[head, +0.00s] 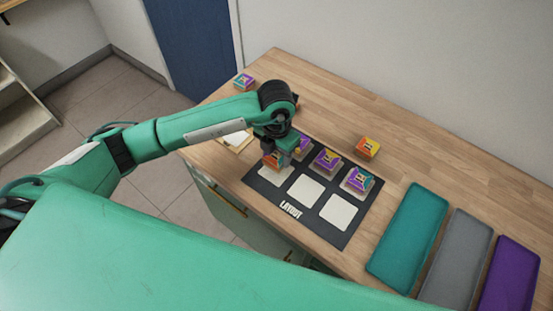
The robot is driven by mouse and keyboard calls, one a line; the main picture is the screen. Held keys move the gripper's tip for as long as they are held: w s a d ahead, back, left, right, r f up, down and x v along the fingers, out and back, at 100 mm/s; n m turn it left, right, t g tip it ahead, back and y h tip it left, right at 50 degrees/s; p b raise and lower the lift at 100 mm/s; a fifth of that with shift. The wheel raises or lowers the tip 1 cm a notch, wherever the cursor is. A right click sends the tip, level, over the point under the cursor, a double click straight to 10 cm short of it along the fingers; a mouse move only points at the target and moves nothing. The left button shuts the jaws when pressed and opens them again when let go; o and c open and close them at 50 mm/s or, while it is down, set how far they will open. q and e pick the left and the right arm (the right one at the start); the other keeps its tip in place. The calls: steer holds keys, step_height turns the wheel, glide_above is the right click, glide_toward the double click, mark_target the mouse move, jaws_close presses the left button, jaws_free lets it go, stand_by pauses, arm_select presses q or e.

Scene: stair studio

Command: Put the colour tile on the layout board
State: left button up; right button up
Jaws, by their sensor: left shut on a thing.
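The dark layout board (290,208) lies on the wooden table, with pale squares in two rows. My left gripper (275,155) is over the board's left end, shut on a small orange colour tile (270,162). The tile is above or at the near-left pale square; I cannot tell if it touches. Purple-and-orange tiles sit on the far row, one in the middle (327,158) and one at the right (358,181). The near middle (306,190) and near right squares are bare. My right gripper is not in view.
An orange-yellow tile (368,147) lies on the table behind the board, and another tile (243,81) is at the far left. Teal (408,238), grey (455,258) and purple (509,275) flat pieces lie at the right. The table's back right is clear.

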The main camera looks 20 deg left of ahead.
mark_target(276, 163)
arm_select(q)
step_height(276, 163, down, 4)
steer(key=shift+f+p, duration=0.1)
steer(key=shift+p, duration=0.35)
steer(key=shift+f, duration=0.2)
steer(key=o, duration=1)
steer(key=shift+r, duration=0.1)
